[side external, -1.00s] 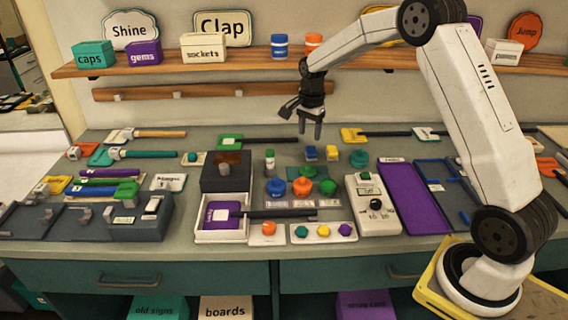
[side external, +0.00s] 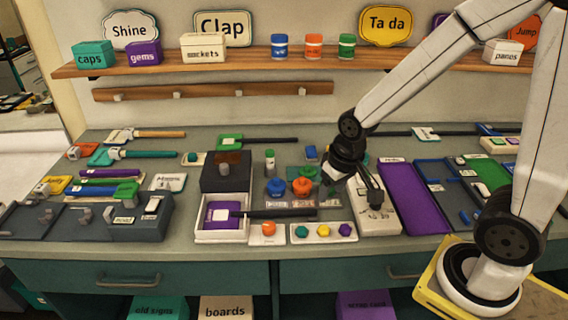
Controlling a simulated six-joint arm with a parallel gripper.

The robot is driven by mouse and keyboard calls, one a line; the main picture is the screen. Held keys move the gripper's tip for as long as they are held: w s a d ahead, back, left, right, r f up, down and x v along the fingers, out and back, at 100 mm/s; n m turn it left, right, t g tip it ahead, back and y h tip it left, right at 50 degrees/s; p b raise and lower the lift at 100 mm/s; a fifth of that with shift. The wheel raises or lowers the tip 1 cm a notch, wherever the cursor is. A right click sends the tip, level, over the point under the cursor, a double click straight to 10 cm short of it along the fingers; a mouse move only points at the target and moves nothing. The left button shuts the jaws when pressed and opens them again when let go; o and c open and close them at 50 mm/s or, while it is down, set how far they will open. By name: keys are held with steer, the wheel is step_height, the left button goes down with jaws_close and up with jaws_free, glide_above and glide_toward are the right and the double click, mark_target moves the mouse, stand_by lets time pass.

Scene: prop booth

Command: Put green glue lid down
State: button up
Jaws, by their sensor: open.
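A blue-lidded pot (side external: 276,187) and an orange-lidded pot (side external: 302,187) stand in a row just left of my gripper. A green lid (side external: 308,172) shows behind the orange one. The green-topped pot at the right end of the row is largely hidden by my gripper, so I cannot tell how its lid lies.
A white tray (side external: 345,231) with coloured knobs lies in front of the pots. A purple mat (side external: 402,194) lies to the right. A dark box (side external: 226,178) and an open white box (side external: 245,232) stand to the left. Some bare bench shows at the front edge.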

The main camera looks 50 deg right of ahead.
steer(key=s, duration=0.1)
steer(key=s+n, duration=0.1)
steer(key=s+a, duration=0.1)
steer(key=shift+f+n, duration=0.3)
steer(key=shift+n, duration=0.1)
steer(key=shift+r, duration=0.1)
steer(key=w+v, duration=0.1)
steer(key=v, duration=0.5)
steer(key=shift+r, duration=0.35)
